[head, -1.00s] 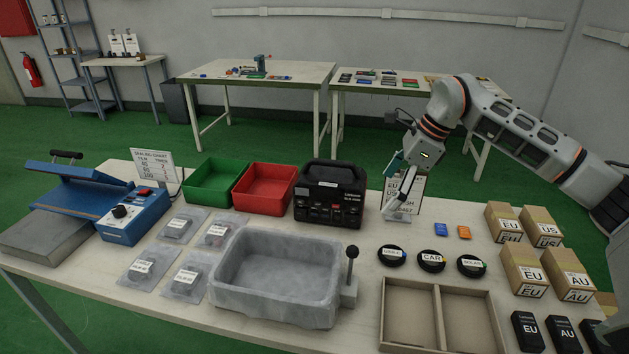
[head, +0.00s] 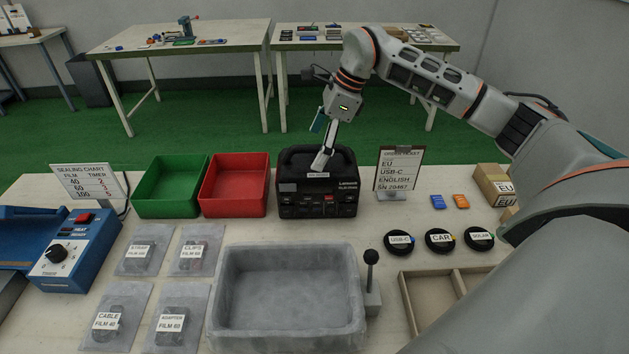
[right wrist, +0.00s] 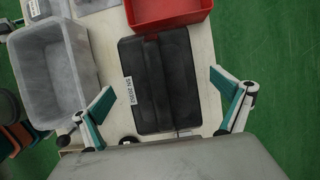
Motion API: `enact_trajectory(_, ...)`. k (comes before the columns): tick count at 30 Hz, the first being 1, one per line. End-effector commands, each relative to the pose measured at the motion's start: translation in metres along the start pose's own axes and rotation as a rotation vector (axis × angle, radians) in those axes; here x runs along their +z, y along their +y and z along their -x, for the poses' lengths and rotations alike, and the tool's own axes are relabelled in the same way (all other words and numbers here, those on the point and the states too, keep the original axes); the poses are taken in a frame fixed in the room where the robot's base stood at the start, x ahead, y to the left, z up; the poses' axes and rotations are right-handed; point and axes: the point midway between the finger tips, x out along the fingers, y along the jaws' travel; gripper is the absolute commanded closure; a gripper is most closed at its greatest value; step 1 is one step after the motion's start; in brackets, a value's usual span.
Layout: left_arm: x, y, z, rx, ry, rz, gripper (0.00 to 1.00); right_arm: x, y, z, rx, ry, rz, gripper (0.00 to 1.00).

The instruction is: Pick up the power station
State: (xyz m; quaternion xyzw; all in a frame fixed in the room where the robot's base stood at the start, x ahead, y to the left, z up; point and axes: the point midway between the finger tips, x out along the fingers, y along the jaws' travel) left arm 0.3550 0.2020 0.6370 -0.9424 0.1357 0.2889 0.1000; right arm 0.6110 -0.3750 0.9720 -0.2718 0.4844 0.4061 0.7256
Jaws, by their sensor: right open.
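The power station (head: 305,205) is a black box with a top handle and a front panel of sockets. It stands upright on the table, right of the red bin. My right gripper (head: 322,160) is above it, pointing down, in front of the handle in the head view. In the right wrist view the power station (right wrist: 160,85) lies between the spread fingers of my right gripper (right wrist: 165,108), with a gap on each side. The right gripper is open and empty. My left gripper is not in view.
A red bin (head: 234,208) stands close on the left, with a green bin (head: 170,212) beyond. The order ticket stand (head: 398,168) is at right. A grey tray (head: 287,338) with a lever lies in front. Packed pouches and round pucks lie nearby.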

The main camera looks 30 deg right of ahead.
Motion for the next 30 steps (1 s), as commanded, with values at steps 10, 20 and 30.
enact_trajectory(10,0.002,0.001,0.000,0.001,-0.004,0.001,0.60,-0.006,0.005,-0.045,0.004,0.000,-0.001,0.00)
enact_trajectory(20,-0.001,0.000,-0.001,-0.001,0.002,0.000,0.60,-0.006,0.004,-0.053,0.000,0.000,-0.001,0.00)
enact_trajectory(30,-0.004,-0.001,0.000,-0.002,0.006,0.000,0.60,-0.007,0.004,-0.055,0.001,0.001,-0.001,0.00)
